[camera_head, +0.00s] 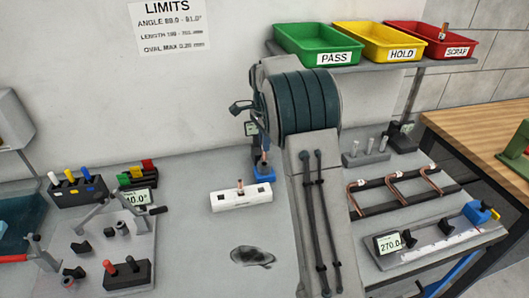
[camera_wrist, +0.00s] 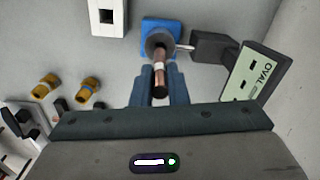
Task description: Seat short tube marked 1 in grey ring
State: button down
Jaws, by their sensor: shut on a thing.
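My gripper (camera_wrist: 161,78) is shut on a short copper tube (camera_wrist: 160,82) with a pale band around it; the number on it is not legible. The tube's far end is at the grey ring (camera_wrist: 159,40) on a blue base (camera_wrist: 148,24). I cannot tell whether the end is inside the ring or just above it. In the head view the tube (camera_head: 264,157) stands roughly upright over the blue base (camera_head: 263,170), and my arm hides part of the gripper.
The OVAL gauge (camera_wrist: 250,72) stands close to the right of the ring in the wrist view. A white block (camera_head: 228,202) with another copper piece is in front of the blue base. Bent tubes on a rack (camera_head: 375,206) lie to the right.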

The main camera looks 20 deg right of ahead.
aim_at(264, 160)
jog(key=shift+f, duration=2.3)
jog(key=shift+f, duration=0.15)
jog(key=c, duration=1.4)
grip_release()
jog(key=shift+c, duration=0.2)
